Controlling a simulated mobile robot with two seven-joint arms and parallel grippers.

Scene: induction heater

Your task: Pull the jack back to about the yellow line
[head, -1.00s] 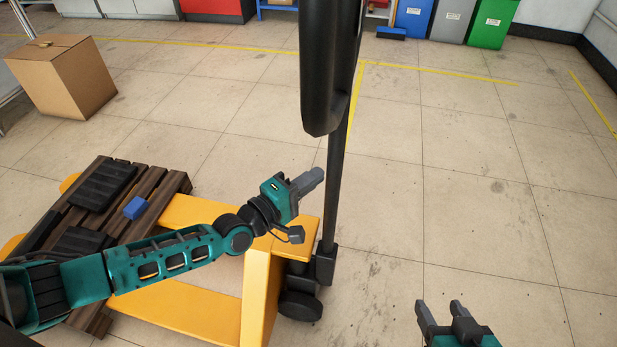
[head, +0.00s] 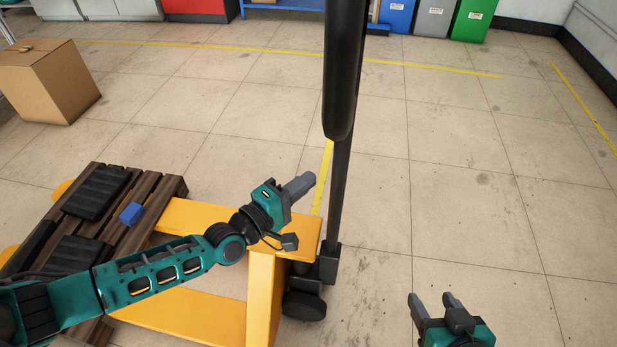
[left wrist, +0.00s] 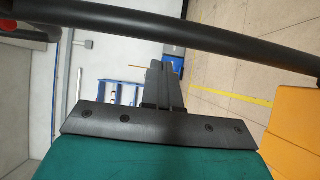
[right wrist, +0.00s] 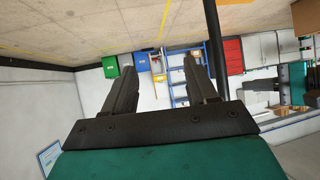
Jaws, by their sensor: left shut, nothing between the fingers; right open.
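The yellow pallet jack (head: 262,290) stands at the lower left in the head view, its forks under a dark wooden pallet (head: 145,205). Its black handle (head: 343,90) rises upright from the wheel end, and the top is cut off. My left gripper (head: 308,182) is shut and empty, just left of the handle post in the head view. In the left wrist view a black handle bar (left wrist: 200,32) crosses beyond the fingers; I cannot tell if they touch. My right gripper (head: 431,298) is open and empty, right of the jack. A yellow line (head: 322,178) on the floor runs behind the handle.
A cardboard box (head: 48,85) stands on the floor at the upper left. Blue, grey and green bins (head: 470,20) line the back wall. On the pallet lie black cases (head: 97,190) and a blue block (head: 131,213). The floor at the right is clear.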

